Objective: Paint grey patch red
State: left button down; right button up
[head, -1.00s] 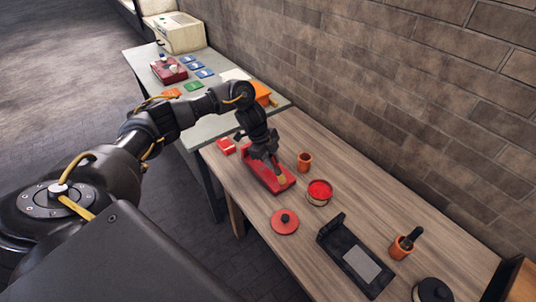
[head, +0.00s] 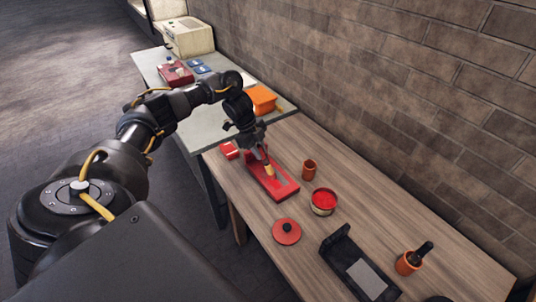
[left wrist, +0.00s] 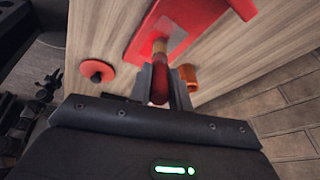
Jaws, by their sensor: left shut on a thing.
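A red part (head: 292,182) lies on the wooden bench, with a small raised block at its far end. A pale grey patch (head: 283,189) shows on its flat top and also, partly behind the brush, in the left wrist view (left wrist: 150,47). My left gripper (head: 262,150) is shut on a paintbrush (head: 268,169), bristles pointing down over the red part. The brush's red handle (left wrist: 160,87) sits between the fingers in the left wrist view (left wrist: 160,75). I cannot tell whether the bristles touch the part. An open can of red paint (head: 323,202) stands to the right.
A red lid (head: 286,231) lies in front of the can. An orange cup (head: 309,169) stands behind it. A brick wall (head: 420,120) borders the bench.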

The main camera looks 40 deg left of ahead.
pick_arm(q)
jog(key=w+d+p+v, duration=0.1)
jog(key=p+v, duration=0.6)
jog(key=v, duration=0.1)
jog(key=shift+w+r, duration=0.25)
jog(key=shift+r, duration=0.05)
jog(key=shift+w, duration=0.1)
dwell(0.6)
